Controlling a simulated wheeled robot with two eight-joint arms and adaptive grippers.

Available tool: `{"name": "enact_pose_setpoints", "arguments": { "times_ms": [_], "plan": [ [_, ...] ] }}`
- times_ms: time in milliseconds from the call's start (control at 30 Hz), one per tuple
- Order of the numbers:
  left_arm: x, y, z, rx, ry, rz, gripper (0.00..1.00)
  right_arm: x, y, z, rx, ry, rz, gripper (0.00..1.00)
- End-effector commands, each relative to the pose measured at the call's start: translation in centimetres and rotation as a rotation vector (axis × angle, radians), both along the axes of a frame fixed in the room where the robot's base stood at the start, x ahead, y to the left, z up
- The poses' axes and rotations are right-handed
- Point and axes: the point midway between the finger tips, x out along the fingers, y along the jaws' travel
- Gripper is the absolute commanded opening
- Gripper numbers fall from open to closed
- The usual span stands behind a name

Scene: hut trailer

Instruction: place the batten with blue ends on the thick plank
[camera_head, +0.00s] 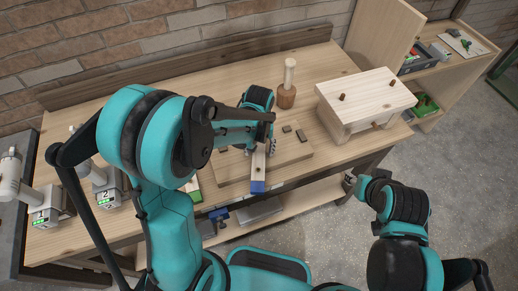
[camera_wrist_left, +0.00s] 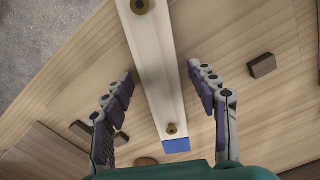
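The pale batten with blue ends (camera_head: 257,176) lies over a flat wooden board (camera_head: 226,172) on the workbench, one blue end toward the bench's front edge. In the left wrist view the batten (camera_wrist_left: 153,70) has two brass knobs and a blue end (camera_wrist_left: 177,145). My left gripper (camera_wrist_left: 163,88) is open, with one finger on each side of the batten and a gap on both sides. In the head view my left gripper (camera_head: 258,145) partly hides the batten. I cannot tell for sure which board is the thick plank. My right gripper (camera_head: 370,184) is off the bench, its fingers unclear.
A mallet (camera_head: 287,90) stands behind the board. Small dark blocks (camera_head: 301,135) lie on the board. Labelled devices (camera_head: 107,197) stand at the left. A blue clamp (camera_head: 218,215) is at the front edge.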

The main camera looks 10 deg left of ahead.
Motion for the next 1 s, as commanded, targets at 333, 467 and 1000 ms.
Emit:
{"name": "enact_pose_setpoints", "arguments": {
  "times_ms": [333,467,1000],
  "plan": [
    [0.0,0.0,3.0,0.000,0.000,0.000,0.59,0.0,0.0,1.2,0.000,0.000,0.000,0.40],
    [0.0,0.0,6.0,0.000,0.000,0.000,0.59,0.0,0.0,2.0,0.000,0.000,0.000,0.40],
    [-0.8,0.5,13.3,-0.004,-0.035,-0.010,0.59,0.0,0.0,3.4,0.000,0.000,0.000,0.40]
  ]
}}
